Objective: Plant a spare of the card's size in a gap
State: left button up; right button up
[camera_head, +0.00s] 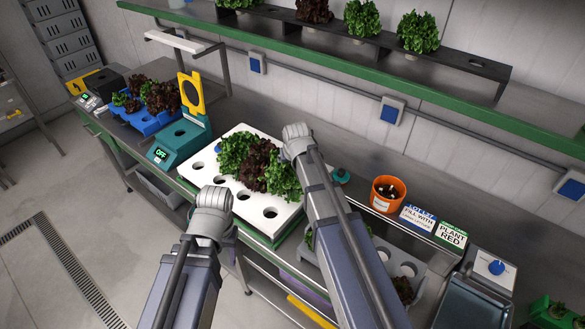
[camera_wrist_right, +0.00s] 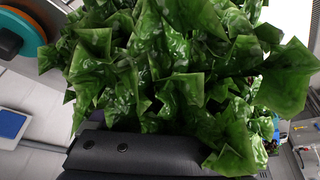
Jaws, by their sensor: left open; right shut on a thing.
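The white planting tray (camera_head: 256,206) sits mid-bench with several empty holes. Green and dark red lettuces (camera_head: 262,166) stand across its middle. My right gripper (camera_head: 297,133) is over the tray's right back side, shut on a green lettuce (camera_wrist_right: 190,75). Its leaves fill much of the right wrist view and hide the fingertips; in the head view it is hard to separate from the planted heads. My left gripper (camera_head: 212,200) is open and empty at the tray's front left edge. A card (camera_head: 452,234) reads "PLANT RED"; another card (camera_head: 415,218) beside it reads "FILL WITH", otherwise unclear.
A teal device (camera_head: 178,143) with a raised yellow ring stands left of the tray. A blue tray (camera_head: 148,127) holds dark red and green heads further left. An orange pot (camera_head: 388,194) and a grey holed tray (camera_head: 409,248) are to the right. A green-edged shelf (camera_head: 400,72) runs above.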

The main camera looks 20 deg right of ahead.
jog(key=shift+f+b, duration=1.5)
jog(key=shift+f, duration=0.45)
jog(key=shift+f+b, duration=1.1)
jog(key=shift+b, duration=0.05)
dwell(1.9)
jog(key=o, duration=1.4)
jog(key=shift+c, duration=0.2)
jog(key=shift+r, duration=0.1)
jog(key=shift+r+p, duration=3.4)
jog(key=shift+p, duration=0.15)
jog(key=shift+r, duration=0.15)
